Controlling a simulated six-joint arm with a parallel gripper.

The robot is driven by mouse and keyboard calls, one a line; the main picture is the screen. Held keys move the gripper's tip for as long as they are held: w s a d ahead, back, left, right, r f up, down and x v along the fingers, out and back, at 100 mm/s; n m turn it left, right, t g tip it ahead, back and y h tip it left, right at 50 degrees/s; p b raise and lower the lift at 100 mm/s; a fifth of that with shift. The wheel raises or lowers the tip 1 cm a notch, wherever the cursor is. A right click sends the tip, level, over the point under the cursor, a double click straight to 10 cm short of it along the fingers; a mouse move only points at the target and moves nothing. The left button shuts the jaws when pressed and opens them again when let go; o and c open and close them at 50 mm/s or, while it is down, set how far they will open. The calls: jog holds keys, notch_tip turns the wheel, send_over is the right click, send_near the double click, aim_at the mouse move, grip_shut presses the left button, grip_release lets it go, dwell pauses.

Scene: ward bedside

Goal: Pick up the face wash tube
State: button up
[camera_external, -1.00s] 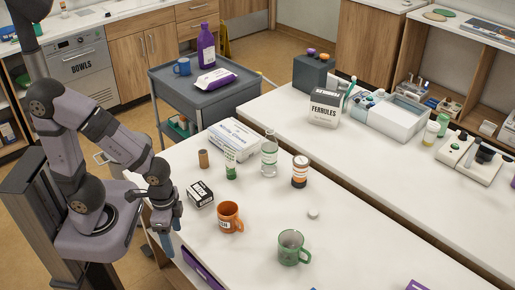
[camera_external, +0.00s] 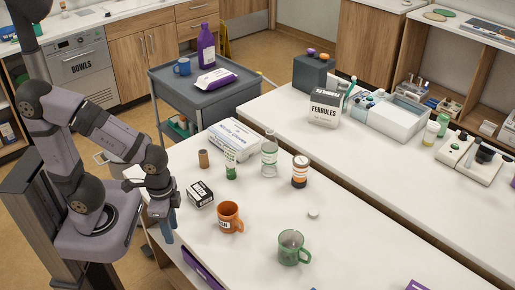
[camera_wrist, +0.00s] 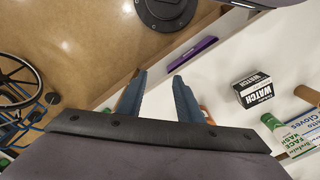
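The face wash tube (camera_external: 231,164) stands upright on its green cap on the white table, in front of the glove box. In the wrist view the face wash tube (camera_wrist: 289,137) is at the right edge, with its lettering visible and its green cap toward the upper left. My gripper (camera_external: 169,234) is at the table's left edge, left of and nearer the camera than the tube, well apart from it. In the wrist view my gripper (camera_wrist: 157,80) has its two blue-grey fingers spread with nothing between them.
A watch box (camera_external: 201,194) and an orange mug (camera_external: 229,217) stand between my gripper and the table's middle. A brown cylinder (camera_external: 204,158), a glass bottle (camera_external: 269,155) and the glove box (camera_external: 235,137) are close around the tube. A green mug (camera_external: 291,248) stands farther right.

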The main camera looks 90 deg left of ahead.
jog(key=w+a+r+h+b, duration=0.3)
jog(key=w+a+r+h, duration=0.15)
jog(key=w, duration=0.45)
jog(key=m+t+h+b, duration=0.45)
jog(key=m+t, duration=0.25)
jog(key=t, duration=0.4)
send_over(229, 151)
jog(key=s+a, duration=0.2)
jog(key=s, duration=0.1)
jog(key=f+y, duration=0.1)
jog(key=f, duration=0.5)
jog(key=shift+w, duration=0.25)
jog(key=shift+x, duration=1.2)
jog(key=shift+w+d+f+p, duration=0.15)
jog(key=shift+w+d+p, duration=0.2)
jog(key=shift+p, duration=0.3)
jog(key=p+x, duration=0.1)
jog(key=x, duration=0.2)
jog(key=shift+w, duration=0.2)
jog(key=shift+w+d+f+p, duration=0.2)
jog(key=shift+w+f+p, duration=0.1)
grip_shut()
